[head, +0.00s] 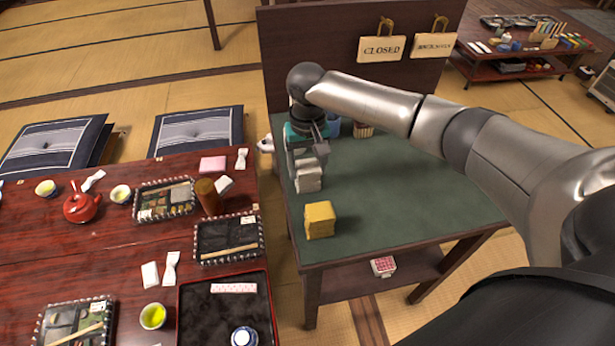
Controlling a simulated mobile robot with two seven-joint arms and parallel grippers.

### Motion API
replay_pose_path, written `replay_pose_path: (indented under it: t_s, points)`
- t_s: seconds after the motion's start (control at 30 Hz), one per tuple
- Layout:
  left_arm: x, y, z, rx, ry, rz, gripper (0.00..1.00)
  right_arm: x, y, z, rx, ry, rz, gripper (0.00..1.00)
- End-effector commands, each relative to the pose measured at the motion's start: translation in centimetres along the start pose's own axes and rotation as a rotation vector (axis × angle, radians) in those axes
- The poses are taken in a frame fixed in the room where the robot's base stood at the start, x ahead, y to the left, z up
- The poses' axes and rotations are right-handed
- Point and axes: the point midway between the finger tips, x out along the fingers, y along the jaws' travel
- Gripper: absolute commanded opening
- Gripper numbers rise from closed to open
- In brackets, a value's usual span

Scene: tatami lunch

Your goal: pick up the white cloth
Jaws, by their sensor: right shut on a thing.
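The white cloth (308,180) is a small folded stack near the left edge of the green-topped table (410,200). My right gripper (306,163) reaches down over it from above, with its arm coming in from the right. The gripper is shut on the white cloth, and its fingers hide the upper part of it. I cannot tell whether the cloth touches the table top. A yellow folded cloth (320,219) lies nearer to me on the same table, apart from the white one. My left gripper is not in view.
A blue cup (333,127) and a holder of sticks (363,130) stand behind the gripper. A dark board with two hanging signs (381,49) rises at the table's back. The red lunch table (110,245) with trays and a red teapot (81,206) is at left. The green table's middle is clear.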

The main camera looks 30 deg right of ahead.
Motion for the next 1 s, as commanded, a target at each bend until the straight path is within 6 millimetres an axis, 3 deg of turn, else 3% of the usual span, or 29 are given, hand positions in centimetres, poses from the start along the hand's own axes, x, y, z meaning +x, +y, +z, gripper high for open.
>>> replay_pose_path:
  t_s: [0.03,0.3,0.57,0.77,1.0]
  points:
    - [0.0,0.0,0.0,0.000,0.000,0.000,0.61,0.0,0.0,0.0,0.000,0.000,0.000,0.38]
    - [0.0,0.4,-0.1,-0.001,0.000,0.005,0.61,0.0,0.0,0.0,0.000,0.001,0.000,0.08]
    - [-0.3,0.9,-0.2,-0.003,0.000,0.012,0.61,-0.8,0.0,-0.1,0.001,0.002,-0.001,0.06]
    - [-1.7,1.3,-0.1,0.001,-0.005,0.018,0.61,-4.7,0.0,-0.1,0.000,0.005,-0.002,0.06]
    - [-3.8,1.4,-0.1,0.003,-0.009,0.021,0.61,-11.8,-0.1,-0.1,0.000,0.005,-0.003,0.06]
